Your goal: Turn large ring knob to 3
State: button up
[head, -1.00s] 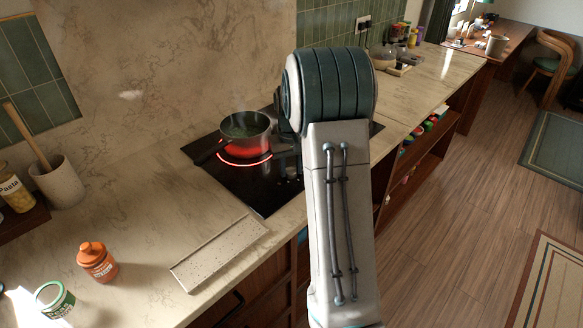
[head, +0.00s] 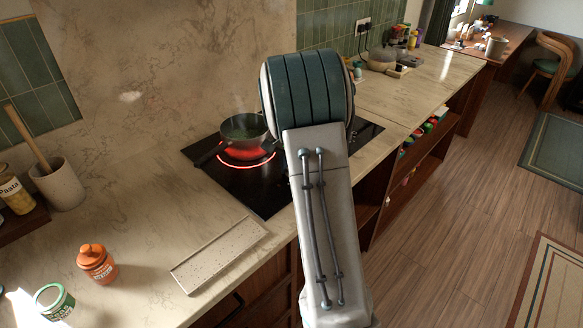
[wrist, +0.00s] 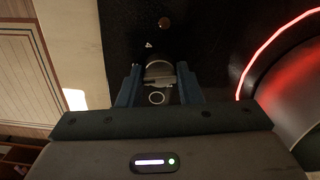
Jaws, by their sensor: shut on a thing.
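The black cooktop (head: 262,196) is set into the counter, with a glowing red ring under a dark pot (head: 243,128). In the wrist view, my gripper (wrist: 158,74) points down at the black surface. Its two blue fingers are shut on a small round silver-grey knob (wrist: 159,70), one finger on each side. The knob's number marks are not readable, so its setting cannot be told. In the head view my arm hides the knob and the gripper.
The hot ring (wrist: 245,75) and the pot are close on the right in the wrist view. A speckled tray (head: 220,254), an orange jar (head: 97,264) and a green tin (head: 54,301) stand on the counter at left.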

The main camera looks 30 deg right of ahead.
jog(key=shift+w+r+m, duration=0.1)
jog(key=shift+r+m, duration=0.05)
jog(key=shift+m, duration=0.65)
jog(key=o, duration=1)
notch_tip(320, 180, up, 14)
jog(key=shift+f, duration=0.15)
